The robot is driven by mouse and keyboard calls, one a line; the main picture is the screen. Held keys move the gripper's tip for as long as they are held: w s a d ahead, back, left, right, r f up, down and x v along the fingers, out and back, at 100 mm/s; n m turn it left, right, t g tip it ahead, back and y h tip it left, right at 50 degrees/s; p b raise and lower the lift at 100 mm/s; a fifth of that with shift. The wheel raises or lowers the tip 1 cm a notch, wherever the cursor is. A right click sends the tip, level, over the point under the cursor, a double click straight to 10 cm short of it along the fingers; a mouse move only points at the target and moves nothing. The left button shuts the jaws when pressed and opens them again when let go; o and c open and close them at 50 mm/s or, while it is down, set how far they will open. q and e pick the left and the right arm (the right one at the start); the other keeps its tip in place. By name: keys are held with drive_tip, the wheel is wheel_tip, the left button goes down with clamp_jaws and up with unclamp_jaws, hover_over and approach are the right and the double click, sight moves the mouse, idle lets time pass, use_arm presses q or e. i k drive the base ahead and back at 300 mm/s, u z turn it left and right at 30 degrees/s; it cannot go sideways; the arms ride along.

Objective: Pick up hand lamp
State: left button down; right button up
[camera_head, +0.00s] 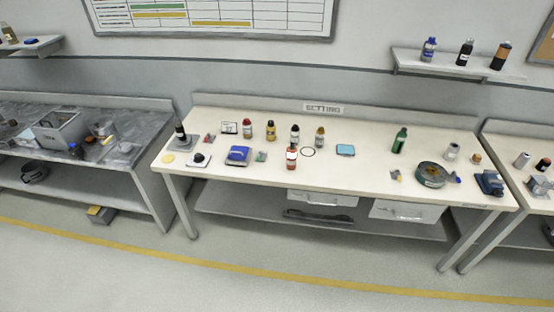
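No object in the head view can be named as the hand lamp with certainty, as everything is small and far off. A dark upright object (181,137) stands near the left end of the white table (340,174). A blue boxy object (238,154) lies to the right of it. A dark blue device (490,183) sits at the table's right front corner. Neither of my grippers is in view.
Several bottles, including a red one (292,158) and a green one (399,140), stand on the table. A round green-grey object (431,175) lies at right. A grey bench (130,178) stands at left. The floor (300,295) in front is clear.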

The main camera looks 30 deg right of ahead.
sight(292, 154)
drive_tip(key=u, duration=0.4)
drive_tip(key=i, duration=1.6)
drive_tip(key=z, duration=1)
drive_tip(key=i, duration=0.6)
drive_tip(key=z, duration=0.75)
